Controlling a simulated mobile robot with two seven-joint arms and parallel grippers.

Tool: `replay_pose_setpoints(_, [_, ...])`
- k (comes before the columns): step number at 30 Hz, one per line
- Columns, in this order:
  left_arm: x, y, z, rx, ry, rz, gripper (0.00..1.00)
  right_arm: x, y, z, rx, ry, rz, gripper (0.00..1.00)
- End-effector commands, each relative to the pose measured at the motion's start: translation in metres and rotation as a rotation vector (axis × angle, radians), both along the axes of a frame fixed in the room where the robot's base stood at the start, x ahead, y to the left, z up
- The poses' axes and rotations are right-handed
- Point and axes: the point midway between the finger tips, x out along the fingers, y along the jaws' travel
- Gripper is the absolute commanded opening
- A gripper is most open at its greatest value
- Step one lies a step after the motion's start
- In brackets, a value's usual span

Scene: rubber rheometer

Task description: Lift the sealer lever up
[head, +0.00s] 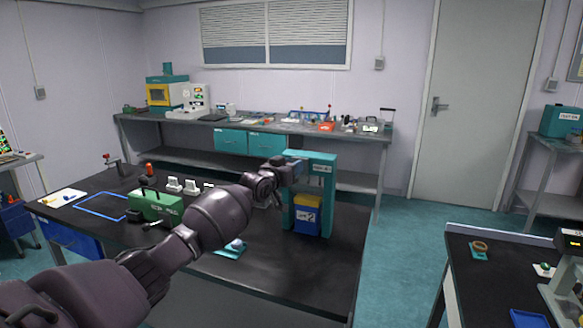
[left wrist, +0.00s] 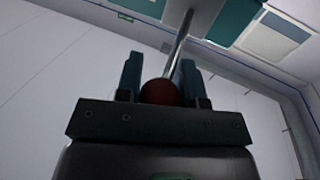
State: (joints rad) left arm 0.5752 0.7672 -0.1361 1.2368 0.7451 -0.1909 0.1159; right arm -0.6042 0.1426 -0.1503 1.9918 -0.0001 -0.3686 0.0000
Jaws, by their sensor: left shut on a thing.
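In the head view my left gripper (head: 276,184) is at the left side of a teal machine frame (head: 327,170) on the dark bench. In the left wrist view my left gripper (left wrist: 160,66) is shut on the sealer lever's red ball knob (left wrist: 161,92), which sits between the two fingers. The lever's metal rod (left wrist: 181,42) runs from the knob up toward a teal part at the top of the picture. The lever is hidden or too small to make out in the head view. My right gripper is not in view.
A blue and yellow bin (head: 307,214) stands inside the teal frame. A green box (head: 155,204) and white items (head: 190,186) are on the bench to the left. A teal pad (head: 231,251) lies below my left arm. The bench's front right is clear.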

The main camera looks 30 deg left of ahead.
Motion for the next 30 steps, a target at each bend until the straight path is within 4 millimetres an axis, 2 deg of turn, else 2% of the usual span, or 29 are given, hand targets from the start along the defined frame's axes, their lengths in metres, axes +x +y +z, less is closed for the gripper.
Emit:
replay_pose_setpoints(1, [0.0007,-0.0001,0.0074,0.0,-0.014,-0.001,0.0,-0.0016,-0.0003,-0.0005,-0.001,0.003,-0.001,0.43])
replay_pose_setpoints(18, [0.0007,-0.0004,0.0069,-0.001,-0.013,-0.001,0.0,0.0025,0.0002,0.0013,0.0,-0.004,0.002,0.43])
replay_pose_setpoints(19, [0.0007,-0.0004,0.0068,-0.001,-0.013,-0.001,0.37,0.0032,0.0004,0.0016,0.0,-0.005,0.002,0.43])
replay_pose_setpoints(21, [0.0006,-0.0003,0.0062,-0.001,-0.012,-0.001,0.47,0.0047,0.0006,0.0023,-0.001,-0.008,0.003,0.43])
replay_pose_setpoints(24, [0.0004,-0.0003,0.0042,-0.001,-0.008,-0.001,0.6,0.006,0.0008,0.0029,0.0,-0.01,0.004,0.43])
replay_pose_setpoints(30, [0.0002,-0.0002,0.002,0.0,-0.004,-0.001,0.6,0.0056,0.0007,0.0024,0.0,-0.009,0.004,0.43])
